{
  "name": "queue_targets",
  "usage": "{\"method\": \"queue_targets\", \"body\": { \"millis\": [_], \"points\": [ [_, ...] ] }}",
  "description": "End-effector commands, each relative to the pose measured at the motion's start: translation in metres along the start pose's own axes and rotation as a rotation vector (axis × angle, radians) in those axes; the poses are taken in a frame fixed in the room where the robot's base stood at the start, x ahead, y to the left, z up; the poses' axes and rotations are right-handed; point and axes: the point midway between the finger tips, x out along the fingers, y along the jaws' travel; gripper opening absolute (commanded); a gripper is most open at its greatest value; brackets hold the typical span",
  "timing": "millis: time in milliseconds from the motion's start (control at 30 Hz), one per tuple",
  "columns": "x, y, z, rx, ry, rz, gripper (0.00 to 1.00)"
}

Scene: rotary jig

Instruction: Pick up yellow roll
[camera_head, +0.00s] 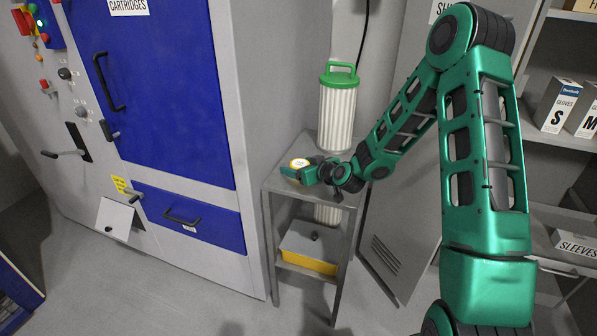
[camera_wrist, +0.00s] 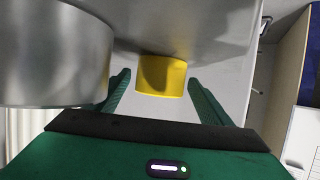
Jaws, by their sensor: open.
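The yellow roll (camera_wrist: 162,75) shows in the wrist view ahead of my gripper (camera_wrist: 158,88), between the lines of its two green fingers. The fingers stand apart, with a visible gap on each side of the roll. In the head view the roll (camera_head: 299,163) lies on the top of a small grey metal stand, with its pale round end facing up. My gripper (camera_head: 302,174) is low over the stand top, right beside the roll, and partly hides it. Whether the fingers reach around the roll cannot be told from the head view.
A white pleated cartridge with a green handle (camera_head: 338,110) stands behind my gripper on the stand (camera_head: 330,190). A grey box with a yellow base (camera_head: 310,250) is on the lower shelf. A grey machine with blue doors (camera_head: 160,90) is close on the left. Shelves are right.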

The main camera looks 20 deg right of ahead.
Motion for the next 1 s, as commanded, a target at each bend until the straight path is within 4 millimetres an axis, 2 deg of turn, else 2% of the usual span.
{"method": "queue_targets", "body": {
  "millis": [233,433,767,1000],
  "points": [
    [0.002,0.0,0.0,0.0,0.0,0.0,0.74],
    [0.001,0.0,0.0,0.0,0.0,0.0,0.26],
    [0.001,0.0,-0.002,-0.001,0.001,0.0,0.26],
    [-0.005,0.0,-0.016,-0.002,0.004,0.001,0.26]
  ]
}}
